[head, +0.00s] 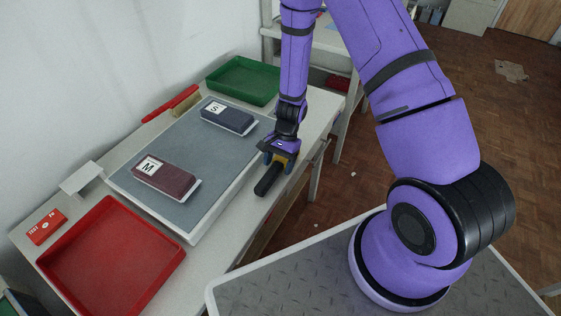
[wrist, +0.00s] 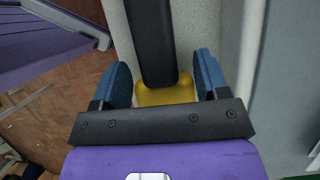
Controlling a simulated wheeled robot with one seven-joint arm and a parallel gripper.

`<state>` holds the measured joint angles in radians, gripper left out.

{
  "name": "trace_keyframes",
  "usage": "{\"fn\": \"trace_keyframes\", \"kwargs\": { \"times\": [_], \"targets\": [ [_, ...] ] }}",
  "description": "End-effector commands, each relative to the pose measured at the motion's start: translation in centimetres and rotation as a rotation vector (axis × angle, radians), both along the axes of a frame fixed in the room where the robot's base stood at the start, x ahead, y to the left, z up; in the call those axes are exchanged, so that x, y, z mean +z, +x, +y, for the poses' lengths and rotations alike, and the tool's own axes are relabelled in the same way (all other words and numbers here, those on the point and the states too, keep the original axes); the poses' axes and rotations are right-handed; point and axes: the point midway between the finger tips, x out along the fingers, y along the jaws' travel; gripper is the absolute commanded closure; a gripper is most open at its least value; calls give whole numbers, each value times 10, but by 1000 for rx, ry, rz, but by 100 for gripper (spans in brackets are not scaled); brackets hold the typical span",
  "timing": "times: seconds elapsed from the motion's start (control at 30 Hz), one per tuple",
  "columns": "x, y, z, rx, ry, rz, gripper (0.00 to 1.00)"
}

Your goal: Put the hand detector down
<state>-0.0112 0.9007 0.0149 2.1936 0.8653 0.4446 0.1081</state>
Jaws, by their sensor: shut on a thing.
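The hand detector (head: 268,179) is a black bar with a yellow part at one end. My gripper (head: 280,158) is shut on it, at the right edge strip of the white table, beside the grey mat. In the wrist view, the detector (wrist: 152,42) runs away between the blue fingers of my gripper (wrist: 162,75), its yellow part near the palm. The detector lies low over the pale table surface; I cannot tell whether it touches it.
The grey mat (head: 185,158) bears a maroon bundle marked M (head: 165,178) and a dark blue bundle marked S (head: 228,117). A red tray (head: 110,255) stands in front, a green tray (head: 243,80) behind. A red card (head: 47,227) lies at left. The table strip (head: 240,225) before the detector is clear.

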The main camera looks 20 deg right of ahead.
Motion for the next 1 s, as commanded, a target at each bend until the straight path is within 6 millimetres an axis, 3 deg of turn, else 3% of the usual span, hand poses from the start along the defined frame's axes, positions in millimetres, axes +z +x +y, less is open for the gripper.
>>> {"fn": "trace_keyframes", "kwargs": {
  "times": [0.3, 0.33, 0.43, 0.77, 1.0],
  "targets": [
    [-2, 0, 0, 0, 0, 0, 51],
    [-2, 0, 0, 0, 0, 0, 28],
    [-2, 0, 0, 1, -1, -1, 7],
    [0, 0, 0, 0, 0, -2, 7],
    [28, 8, -10, 1, -1, -6, 7]
  ]
}}
